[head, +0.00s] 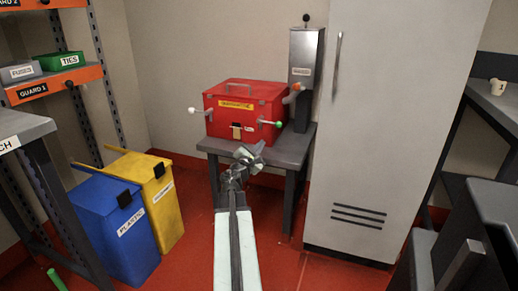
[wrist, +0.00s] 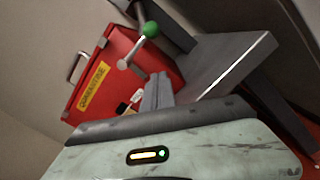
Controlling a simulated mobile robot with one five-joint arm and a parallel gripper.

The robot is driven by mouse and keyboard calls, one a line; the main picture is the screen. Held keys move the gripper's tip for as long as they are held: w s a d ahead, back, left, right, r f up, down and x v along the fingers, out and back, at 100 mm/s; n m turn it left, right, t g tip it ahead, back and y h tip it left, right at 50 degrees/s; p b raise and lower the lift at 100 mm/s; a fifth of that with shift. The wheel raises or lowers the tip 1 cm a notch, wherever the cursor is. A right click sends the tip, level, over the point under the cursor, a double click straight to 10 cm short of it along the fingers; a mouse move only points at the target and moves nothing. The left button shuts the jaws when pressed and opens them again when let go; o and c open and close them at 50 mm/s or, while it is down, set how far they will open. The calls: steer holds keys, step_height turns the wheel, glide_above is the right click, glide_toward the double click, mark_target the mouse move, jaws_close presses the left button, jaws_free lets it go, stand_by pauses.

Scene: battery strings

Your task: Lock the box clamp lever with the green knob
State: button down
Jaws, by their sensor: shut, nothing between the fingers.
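The red box (head: 240,108) stands on a small grey table (head: 292,147) and has a yellow label on its front. A clamp lever with a green knob (head: 278,124) sticks out at the front right of the box. In the wrist view the green knob (wrist: 150,29) is on a light metal lever (wrist: 131,54), and the box (wrist: 98,74) is tilted in the picture. My gripper (head: 248,156) is in front of the box, below and left of the green knob. In the wrist view my gripper (wrist: 157,92) is shut and empty, apart from the lever.
A lever with a white knob (head: 192,110) is at the box's left. A grey dispenser (head: 303,75) stands behind the box's right side. A tall grey cabinet (head: 375,120) is right of the table. Blue (head: 118,225) and yellow (head: 160,200) bins stand left. Red floor shows between bins and table.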

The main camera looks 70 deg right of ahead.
mark_target(270, 123)
steer(key=d, duration=0.6)
steer(key=shift+r, duration=0.25)
steer(key=s+r+p, duration=0.2)
steer(key=r+p, duration=0.1)
steer(key=shift+s, duration=0.2)
